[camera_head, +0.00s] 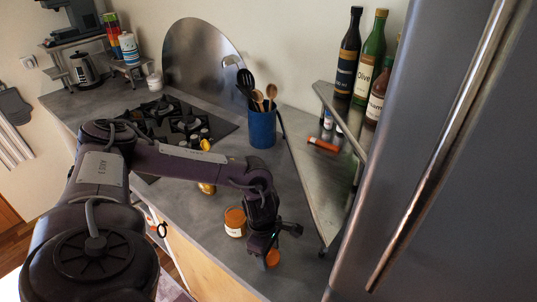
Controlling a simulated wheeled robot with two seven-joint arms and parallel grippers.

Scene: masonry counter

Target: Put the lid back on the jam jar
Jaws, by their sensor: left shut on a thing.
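The jam jar (235,223), with orange contents and a pale label, stands upright on the grey counter near its front edge. My left gripper (271,247) is just to the right of the jar and nearer to me, pointing down. It is shut on a small round orange thing, which I take to be the lid (272,258). The lid is partly hidden by the fingers and is apart from the jar. I cannot tell how high it is above the counter. My right gripper is not in view.
A blue utensil pot (262,129) stands behind the jar. A corner shelf (325,190) with bottles, and the fridge (440,150), close off the right side. A yellowish jar (207,188) is partly hidden behind my left arm. The hob (185,122) lies farther back.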

